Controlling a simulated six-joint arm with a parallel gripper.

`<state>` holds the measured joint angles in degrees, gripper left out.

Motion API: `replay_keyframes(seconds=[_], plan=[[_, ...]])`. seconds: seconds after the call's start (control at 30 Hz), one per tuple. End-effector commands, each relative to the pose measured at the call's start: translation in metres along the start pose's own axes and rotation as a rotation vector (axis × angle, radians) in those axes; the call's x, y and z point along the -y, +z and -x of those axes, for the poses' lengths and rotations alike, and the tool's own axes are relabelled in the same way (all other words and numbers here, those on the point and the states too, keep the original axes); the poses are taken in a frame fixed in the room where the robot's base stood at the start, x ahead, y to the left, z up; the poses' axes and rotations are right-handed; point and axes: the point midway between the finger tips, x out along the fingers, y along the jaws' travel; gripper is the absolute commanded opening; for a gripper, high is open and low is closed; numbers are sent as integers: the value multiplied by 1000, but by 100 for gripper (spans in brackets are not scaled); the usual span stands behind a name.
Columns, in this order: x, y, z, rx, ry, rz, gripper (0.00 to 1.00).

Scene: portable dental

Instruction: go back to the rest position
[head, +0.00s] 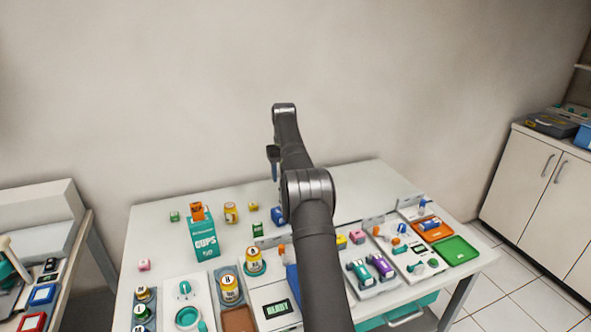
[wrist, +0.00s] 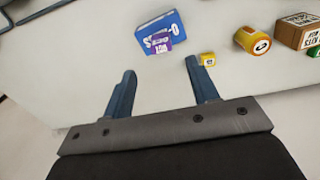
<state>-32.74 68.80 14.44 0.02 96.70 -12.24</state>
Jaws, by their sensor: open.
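My gripper (wrist: 160,66) is open in the wrist view, with two dark blue fingers spread apart and nothing between them. In the head view my arm reaches from the bottom edge up over the middle of the white table (head: 160,240). The gripper end (head: 273,165) shows only in part there, left of the arm and above the table's back part. In the wrist view a blue box (wrist: 150,28) with a purple item (wrist: 162,43) lies beyond the fingertips, apart from them. A small yellow cube (wrist: 207,59) is just right of the right fingertip.
A teal cups box (head: 203,240) stands left of my arm, with yellow jars (head: 231,213) and small cubes around it. Trays with tools, including an orange tray (head: 440,234) and a green tray (head: 457,250), lie to the right. The table's back left corner is mostly clear.

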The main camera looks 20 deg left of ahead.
Motion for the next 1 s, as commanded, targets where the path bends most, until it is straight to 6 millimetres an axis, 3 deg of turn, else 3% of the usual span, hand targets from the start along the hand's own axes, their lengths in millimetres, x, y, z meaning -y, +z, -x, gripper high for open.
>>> replay_keyframes(seconds=[0.27, 0.77, 0.83, 1.0], plan=[[0, 1, -29, 3, -1, 0, 54], [0, 1, -127, 4, -1, 0, 54], [0, -1, -109, -4, 1, 0, 54], [0, 0, -92, -1, 0, 0, 54]])
